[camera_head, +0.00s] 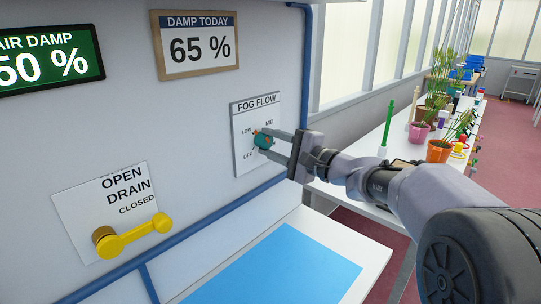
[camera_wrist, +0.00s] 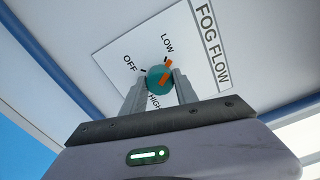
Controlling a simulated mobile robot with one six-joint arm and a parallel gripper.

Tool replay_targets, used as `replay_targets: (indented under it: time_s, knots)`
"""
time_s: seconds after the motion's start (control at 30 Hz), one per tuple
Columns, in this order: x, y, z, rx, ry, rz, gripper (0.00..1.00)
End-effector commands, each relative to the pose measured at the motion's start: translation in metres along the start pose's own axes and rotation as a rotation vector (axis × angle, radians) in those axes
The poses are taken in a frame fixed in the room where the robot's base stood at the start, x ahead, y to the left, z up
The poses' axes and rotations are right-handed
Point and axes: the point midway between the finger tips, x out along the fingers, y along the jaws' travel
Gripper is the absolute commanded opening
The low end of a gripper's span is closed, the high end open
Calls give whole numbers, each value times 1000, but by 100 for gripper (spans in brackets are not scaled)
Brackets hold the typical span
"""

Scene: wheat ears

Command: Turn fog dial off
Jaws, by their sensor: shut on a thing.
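The fog dial (camera_head: 263,142) is a small teal knob with an orange pointer on a white FOG FLOW panel (camera_head: 243,110) on the wall. My gripper (camera_head: 266,140) is shut on the dial, one finger on each side. In the wrist view the dial (camera_wrist: 156,76) sits between the finger ends of my gripper (camera_wrist: 159,82). The orange pointer (camera_wrist: 168,66) points up and right, close to LOW and just to its right. OFF shows to the left of the dial. HIGH is partly covered by the gripper, and MID is hidden in the wrist view.
A yellow drain lever (camera_head: 135,237) is on the wall at lower left. Damp signs (camera_head: 196,44) hang above. Blue pipes (camera_head: 190,225) run along the wall. A white table with a blue top (camera_head: 285,262) stands below. A bench with potted plants (camera_head: 440,150) stands at right.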

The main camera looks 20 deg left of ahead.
Motion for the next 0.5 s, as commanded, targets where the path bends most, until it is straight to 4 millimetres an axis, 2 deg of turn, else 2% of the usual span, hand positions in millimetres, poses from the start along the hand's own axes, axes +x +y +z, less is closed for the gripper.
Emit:
replay_targets:
  time_s: [0.5]
  knots:
    - [0, 1, 0, -485, 0, 3, 0]
